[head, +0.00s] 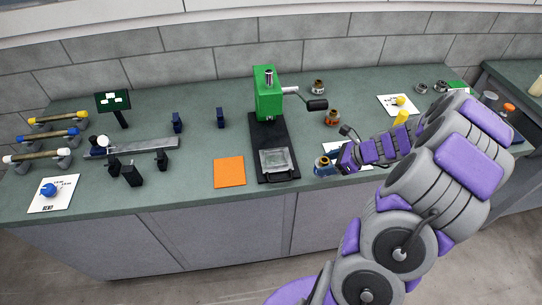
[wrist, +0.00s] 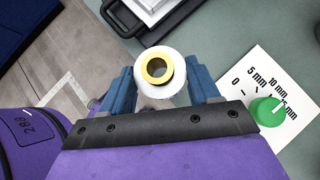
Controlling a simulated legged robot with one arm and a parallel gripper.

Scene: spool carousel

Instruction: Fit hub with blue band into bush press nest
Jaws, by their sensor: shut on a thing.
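My gripper (wrist: 160,88) is shut on a hub (wrist: 168,88), a pale round piece with a brass-coloured ring and a dark bore facing the wrist camera. In the head view, my gripper (head: 328,166) holds the hub (head: 322,161) just right of the press base; whether it touches the bench I cannot tell. Its band is not clear, as the blue fingers cover its sides. The bush press (head: 268,92) is green on a black base. Its nest (head: 275,160), a pale square frame near the base's front, looks empty; its edge shows at the top of the wrist view (wrist: 150,14).
An orange mat (head: 229,172) lies left of the press. A marked card (wrist: 262,85) with a green knob lies beside my gripper. Brown-orange hubs stand behind, one at the press's right (head: 332,118). The press lever (head: 316,104) sticks out right. Racked rods (head: 57,117) are far left.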

